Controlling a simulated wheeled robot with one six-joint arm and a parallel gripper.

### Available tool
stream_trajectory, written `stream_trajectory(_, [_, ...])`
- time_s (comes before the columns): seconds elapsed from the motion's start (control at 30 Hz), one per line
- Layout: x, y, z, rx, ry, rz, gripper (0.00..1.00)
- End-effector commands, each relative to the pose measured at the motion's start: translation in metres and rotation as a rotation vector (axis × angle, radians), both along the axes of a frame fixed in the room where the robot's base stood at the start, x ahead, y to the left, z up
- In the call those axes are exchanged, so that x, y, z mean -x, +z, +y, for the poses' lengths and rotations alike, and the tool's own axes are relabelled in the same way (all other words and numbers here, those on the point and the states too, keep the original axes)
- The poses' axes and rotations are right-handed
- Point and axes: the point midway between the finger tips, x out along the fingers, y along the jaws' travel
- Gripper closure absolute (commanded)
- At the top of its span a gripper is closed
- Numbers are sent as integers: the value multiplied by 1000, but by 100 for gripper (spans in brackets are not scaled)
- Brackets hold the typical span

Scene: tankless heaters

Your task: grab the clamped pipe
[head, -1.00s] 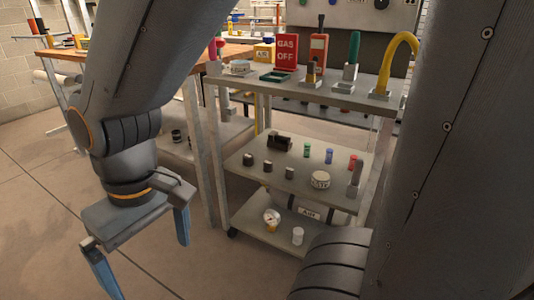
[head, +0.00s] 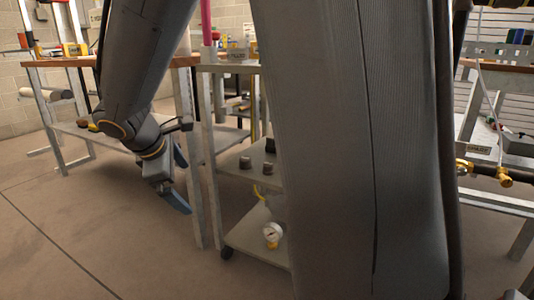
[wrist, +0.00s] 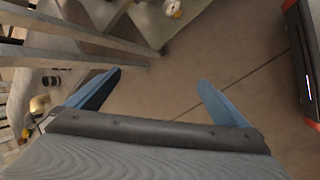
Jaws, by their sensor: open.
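I cannot tell for certain which thing is the clamped pipe. A dark pipe with brass fittings (head: 490,180) runs level at the far right of the head view, at the bench there; any clamp on it is not clear. My gripper (head: 180,178) is on the left side, low in front of the bench legs, far from that pipe. Its two blue fingers also show in the wrist view (wrist: 160,80), apart, with only floor between them. My arm hides the middle of the head view.
A grey cart (head: 250,237) stands just right of my gripper, with a gauge (head: 272,234) on its bottom shelf. A pink upright rod (head: 206,22) stands on its top. A wooden-topped bench (head: 60,61) is behind at left. The floor at front left is clear.

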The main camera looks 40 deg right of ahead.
Motion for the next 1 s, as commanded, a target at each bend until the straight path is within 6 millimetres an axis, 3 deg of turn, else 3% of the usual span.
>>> stream_trajectory(0.03, [-28,-8,-44,86,32,15,0])
stream_trajectory(0.2, [-98,-12,-184,389,194,103,0])
stream_trajectory(0.33, [-126,-16,-277,577,302,201,0])
stream_trajectory(0.5, [-141,-25,-378,762,416,342,0])
stream_trajectory(0.6, [-144,-29,-418,836,468,408,0])
stream_trajectory(0.7, [-144,-31,-439,876,499,446,0])
stream_trajectory(1.0, [-154,-42,-467,893,511,461,0])
